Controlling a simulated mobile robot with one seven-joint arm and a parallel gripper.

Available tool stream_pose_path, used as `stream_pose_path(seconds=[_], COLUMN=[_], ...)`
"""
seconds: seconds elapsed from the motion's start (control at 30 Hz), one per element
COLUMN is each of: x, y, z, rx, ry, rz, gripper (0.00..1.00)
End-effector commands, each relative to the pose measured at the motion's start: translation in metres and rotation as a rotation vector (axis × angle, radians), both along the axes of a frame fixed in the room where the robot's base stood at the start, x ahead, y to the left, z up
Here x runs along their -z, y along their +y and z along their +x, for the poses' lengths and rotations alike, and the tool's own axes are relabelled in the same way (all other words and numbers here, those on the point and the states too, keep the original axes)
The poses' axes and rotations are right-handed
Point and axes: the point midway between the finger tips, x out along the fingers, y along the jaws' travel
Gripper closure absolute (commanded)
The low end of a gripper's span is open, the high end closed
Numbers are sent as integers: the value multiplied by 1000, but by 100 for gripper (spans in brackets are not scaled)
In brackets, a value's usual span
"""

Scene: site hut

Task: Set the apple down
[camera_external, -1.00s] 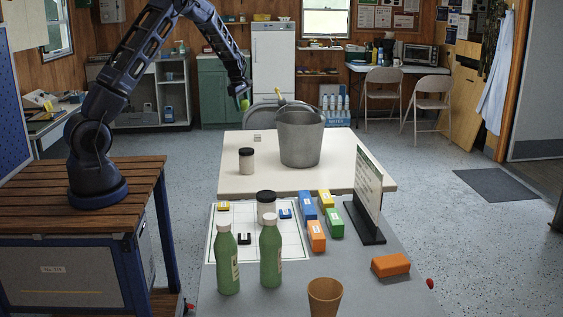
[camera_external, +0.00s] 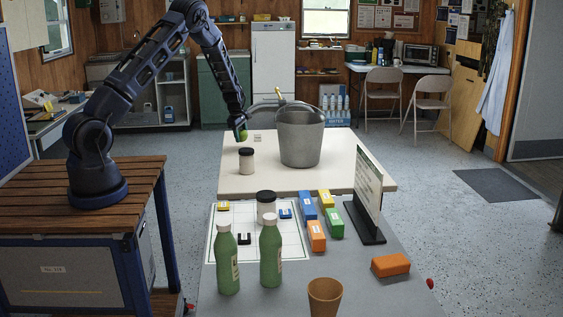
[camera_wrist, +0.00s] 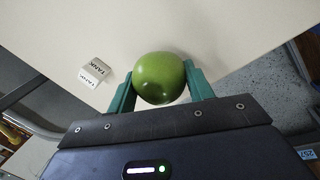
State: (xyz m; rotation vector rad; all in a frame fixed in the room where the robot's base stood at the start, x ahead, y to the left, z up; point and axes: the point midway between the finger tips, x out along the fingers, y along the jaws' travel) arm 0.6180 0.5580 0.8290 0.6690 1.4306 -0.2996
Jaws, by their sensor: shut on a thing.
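The green apple (camera_wrist: 160,78) is between the two teal fingers of my gripper (camera_wrist: 160,84) in the wrist view, and the gripper is shut on it. In the external view the apple (camera_external: 242,134) shows small at the end of my gripper (camera_external: 240,128), at the left side of the white table (camera_external: 330,182). It is near the table's back left part, behind the dark-lidded jar (camera_external: 246,161). I cannot tell whether the apple touches the table top.
A grey bucket (camera_external: 301,137) stands on the white table right of my gripper. A grey table (camera_external: 390,290) in front holds green bottles (camera_external: 270,255), coloured blocks and an upright sign (camera_external: 368,190).

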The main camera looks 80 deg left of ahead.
Motion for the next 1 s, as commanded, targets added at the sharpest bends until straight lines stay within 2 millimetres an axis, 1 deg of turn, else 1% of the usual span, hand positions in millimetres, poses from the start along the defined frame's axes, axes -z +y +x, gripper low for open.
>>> stream_pose_path(seconds=[0.17, 0.27, 0.4, 0.47, 0.87, 0.9, 0.97, 1.0], x=[9, 20, 40, 45, 49, 49, 49, 49], y=[0, 1, 0, 1, 0, 0, 0, 0], z=[-1, -1, -1, -1, 0, 0, 0, 0], rx=[-1, -1, 0, 0, 0, 0, 0, 0], ry=[0, 1, 1, 0, 0, 0, 0, 0], rz=[-1, -2, -2, 0, 0, 0, 0, 0], gripper=[74, 74, 74, 74, 74, 41, 29, 27])
